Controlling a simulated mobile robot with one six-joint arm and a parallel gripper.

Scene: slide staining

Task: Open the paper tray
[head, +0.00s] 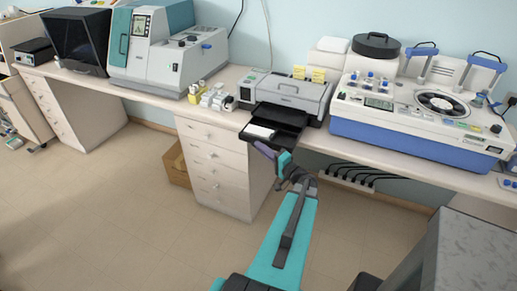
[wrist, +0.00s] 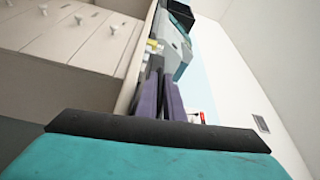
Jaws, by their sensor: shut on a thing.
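The grey printer (head: 290,90) stands on the bench in the middle of the head view. Its black paper tray (head: 285,133) sticks out of the front, past the bench edge, with white paper (head: 261,131) in it. My gripper (head: 263,147) is at the tray's front edge, its purple fingers closed on it. The wrist view shows the fingers (wrist: 158,85) close together, pointing toward the bench. The exact grip point is too small to see in the head view and is hidden in the wrist view.
A white drawer cabinet (head: 213,165) stands under the bench, left of my gripper. A large blue and white machine (head: 420,120) is right of the printer. Small bottles (head: 215,97) stand at its left. The floor (head: 100,215) at left is clear.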

